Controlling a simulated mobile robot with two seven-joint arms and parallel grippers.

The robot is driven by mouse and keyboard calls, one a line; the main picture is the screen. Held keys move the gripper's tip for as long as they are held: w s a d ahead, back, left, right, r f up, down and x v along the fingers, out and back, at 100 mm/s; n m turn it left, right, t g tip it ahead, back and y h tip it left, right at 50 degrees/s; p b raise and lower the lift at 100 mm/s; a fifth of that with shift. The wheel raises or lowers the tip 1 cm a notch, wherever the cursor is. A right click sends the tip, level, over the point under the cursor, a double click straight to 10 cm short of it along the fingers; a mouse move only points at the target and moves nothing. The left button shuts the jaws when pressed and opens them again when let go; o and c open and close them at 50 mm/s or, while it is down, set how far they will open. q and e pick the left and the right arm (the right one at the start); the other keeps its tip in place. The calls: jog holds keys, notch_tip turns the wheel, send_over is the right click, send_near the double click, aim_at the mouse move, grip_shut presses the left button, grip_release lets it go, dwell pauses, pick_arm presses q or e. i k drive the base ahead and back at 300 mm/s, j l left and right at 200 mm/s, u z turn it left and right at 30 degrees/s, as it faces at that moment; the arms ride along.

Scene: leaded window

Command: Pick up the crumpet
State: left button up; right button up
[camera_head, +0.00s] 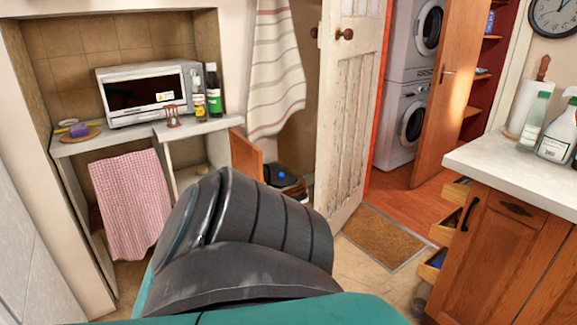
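I cannot make out a crumpet for certain. A small brown round thing (92,134) lies at the left end of the grey counter in the alcove, with a purple block (79,130) on or against it. A small yellow thing (67,122) lies just behind. These are too small to identify. Neither gripper shows. A large dark ribbed arm part of mine fills the lower middle and hides the floor behind it.
A microwave (147,92) and bottles (214,90) stand on the alcove counter (160,127); a pink towel (131,200) hangs below. A cabinet (510,240) with open drawers is at right. An open door (350,110) stands beside a doormat (383,237).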

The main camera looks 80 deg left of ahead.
aim_at(203, 171)
jog(key=u, duration=3.3)
jog(key=i+u, duration=0.4)
jog(key=i+l+u, duration=0.15)
jog(key=u, duration=0.25)
jog(key=i+l+u, duration=0.15)
jog(key=i+l, duration=0.2)
jog(key=i, duration=0.15)
jog(key=i+l+u, duration=0.15)
jog(key=i+l, duration=0.25)
jog(key=i, duration=0.1)
